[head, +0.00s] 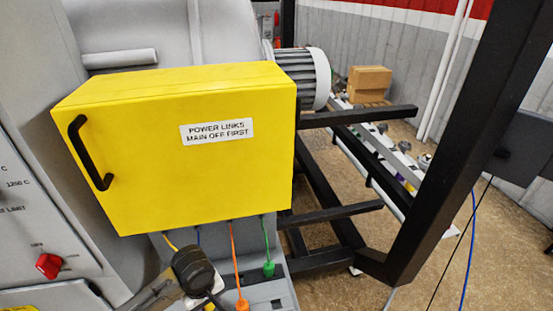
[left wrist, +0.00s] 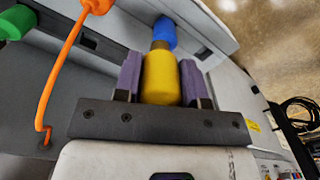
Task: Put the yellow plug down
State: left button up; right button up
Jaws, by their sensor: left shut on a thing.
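In the left wrist view the yellow plug (left wrist: 161,78) sits between the two purple finger pads of my left gripper (left wrist: 160,80), which is shut on it. A blue plug (left wrist: 163,33) shows just beyond the yellow plug; I cannot tell whether they touch. In the head view the dark wrist end of my left gripper (head: 192,270) is below the yellow box and hides the yellow plug. A yellow cable (head: 171,242) comes down from the box behind it. My right gripper is in neither view.
The yellow box (head: 180,150) with a black handle hangs close above my left gripper. An orange plug (head: 242,304) and a green plug (head: 269,268) stand to its right on a grey ledge. A red knob (head: 48,265) is at left. Black frame bars (head: 345,215) stand at right.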

pick_arm(q)
jog(key=s+d+r+m, duration=0.3)
jog(key=s+m, duration=0.4)
jog(key=m, duration=0.1)
jog(key=w+a+r, duration=0.2)
jog(key=w+r, duration=0.1)
jog(key=r, duration=0.4)
jog(key=w+a+r, duration=0.2)
jog(key=a+r, duration=0.1)
jog(key=r, duration=0.5)
jog(key=s+r+p, duration=0.4)
jog(key=r+p, duration=0.5)
jog(key=p, duration=0.2)
jog(key=s+r+p, duration=0.5)
jog(key=r+p, duration=0.5)
jog(key=p, duration=0.2)
jog(key=shift+d, duration=0.3)
jog(key=shift+r, duration=0.15)
jog(key=shift+w+d, duration=0.1)
